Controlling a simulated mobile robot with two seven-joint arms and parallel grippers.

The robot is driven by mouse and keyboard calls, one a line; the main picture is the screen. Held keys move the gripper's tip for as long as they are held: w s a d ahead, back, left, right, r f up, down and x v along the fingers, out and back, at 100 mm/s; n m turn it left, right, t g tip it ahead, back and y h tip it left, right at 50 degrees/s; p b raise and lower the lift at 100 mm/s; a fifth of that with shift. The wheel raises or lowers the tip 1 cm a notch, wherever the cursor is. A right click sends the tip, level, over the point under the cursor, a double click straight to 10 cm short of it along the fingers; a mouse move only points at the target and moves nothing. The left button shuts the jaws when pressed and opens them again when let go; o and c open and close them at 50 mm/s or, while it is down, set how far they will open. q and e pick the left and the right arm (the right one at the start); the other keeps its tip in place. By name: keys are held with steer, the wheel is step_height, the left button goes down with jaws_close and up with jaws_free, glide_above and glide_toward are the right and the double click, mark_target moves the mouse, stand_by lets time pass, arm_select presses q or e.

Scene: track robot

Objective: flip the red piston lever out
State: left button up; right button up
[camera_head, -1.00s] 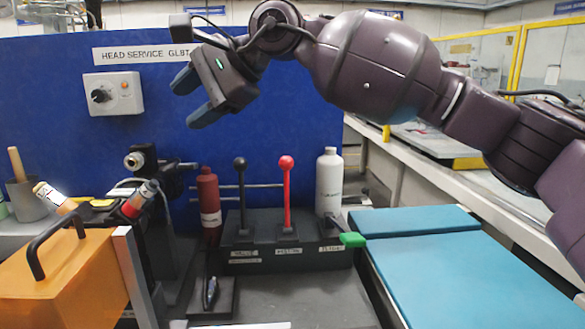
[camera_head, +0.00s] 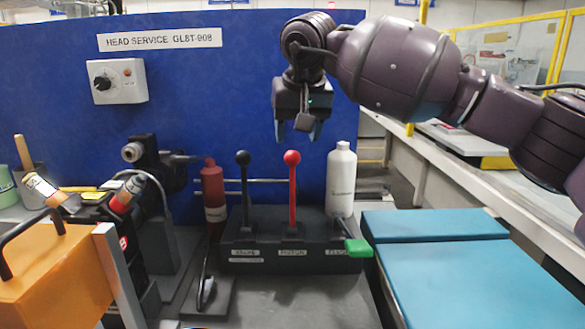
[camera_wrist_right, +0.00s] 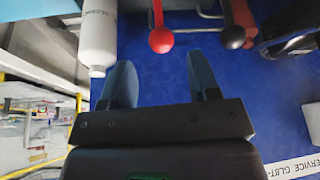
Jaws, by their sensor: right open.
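The red piston lever (camera_head: 292,190) stands upright in the middle of the black lever block (camera_head: 300,262), above the "PISTON" label. Its red knob also shows in the right wrist view (camera_wrist_right: 160,40), just beyond and between the fingertips. The black valve lever (camera_head: 243,195) stands upright to its left. The green-handled flush lever (camera_head: 357,247) lies low at the right. My right gripper (camera_head: 297,130) points down above and a little behind the red knob, apart from it. It is open and empty, as the right wrist view (camera_wrist_right: 162,75) shows. My left gripper is not in view.
A white bottle (camera_head: 341,182) stands close on the right of the levers and a red bottle (camera_head: 213,195) on the left. A blue panel (camera_head: 200,120) rises behind. Teal pads (camera_head: 470,280) lie at the right, an orange box (camera_head: 60,270) at the left.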

mark_target(293, 163)
steer(key=b+x, duration=0.1)
steer(key=x, duration=0.7)
steer(key=shift+f, duration=0.3)
steer(key=shift+w+f+b, duration=0.3)
steer(key=shift+f+b, duration=0.05)
steer(key=shift+f, duration=0.05)
steer(key=shift+c, duration=0.2)
jaws_close()
